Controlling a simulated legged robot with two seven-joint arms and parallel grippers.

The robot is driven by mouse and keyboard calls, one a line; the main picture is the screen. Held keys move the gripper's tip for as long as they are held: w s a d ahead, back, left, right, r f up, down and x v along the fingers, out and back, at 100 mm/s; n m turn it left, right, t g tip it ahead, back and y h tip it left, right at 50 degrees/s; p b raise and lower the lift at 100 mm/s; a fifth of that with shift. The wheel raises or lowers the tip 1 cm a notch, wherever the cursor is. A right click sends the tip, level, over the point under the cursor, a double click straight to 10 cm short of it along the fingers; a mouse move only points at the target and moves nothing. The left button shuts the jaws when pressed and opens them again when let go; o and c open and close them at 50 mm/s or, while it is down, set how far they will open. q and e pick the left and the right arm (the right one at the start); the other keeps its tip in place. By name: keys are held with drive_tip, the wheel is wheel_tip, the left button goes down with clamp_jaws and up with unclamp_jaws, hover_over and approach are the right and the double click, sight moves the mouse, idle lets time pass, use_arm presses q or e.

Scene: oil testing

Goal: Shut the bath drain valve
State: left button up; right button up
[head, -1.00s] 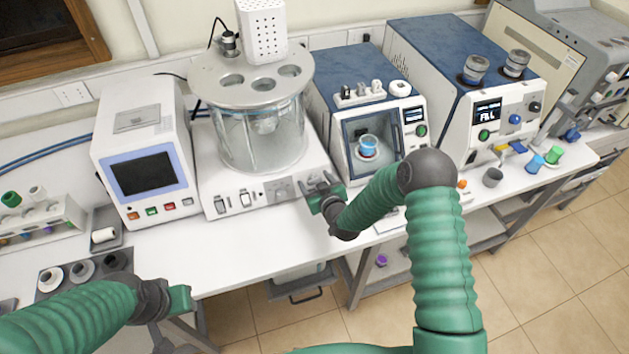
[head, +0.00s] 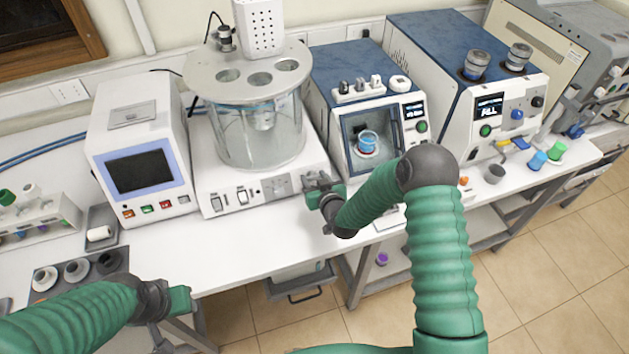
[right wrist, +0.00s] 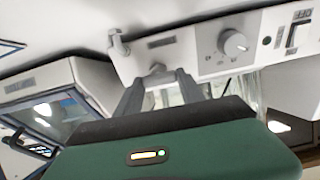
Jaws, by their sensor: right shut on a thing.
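The bath is a glass vessel (head: 255,135) with a metal lid on a white base (head: 222,187). Its front panel shows upside down in the right wrist view, with a round dial (right wrist: 233,43). The drain valve seems to be the small grey handle (right wrist: 157,69) at the panel's end. My right gripper (head: 318,187) is at the right end of the base's front. In the right wrist view its fingers (right wrist: 160,77) are on either side of that handle and shut on it. In the head view the gripper hides the valve. My left gripper (head: 180,300) is over the table's front; its jaw opening is unclear.
A white unit with a screen (head: 140,171) stands left of the bath. A blue-topped chamber (head: 350,70) stands close to its right, near my right gripper. A small grey spout (right wrist: 118,43) projects beside the valve. The bench strip (head: 235,250) before the bath is clear.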

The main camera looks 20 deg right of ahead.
drive_tip(key=shift+w+r, duration=0.1)
drive_tip(key=shift+r, duration=0.1)
drive_tip(key=o, duration=1.4)
drive_tip(key=shift+c, duration=0.2)
drive_tip(key=shift+s, duration=0.35)
drive_tip(key=v, duration=1.6)
drive_tip(key=shift+s+d, duration=0.1)
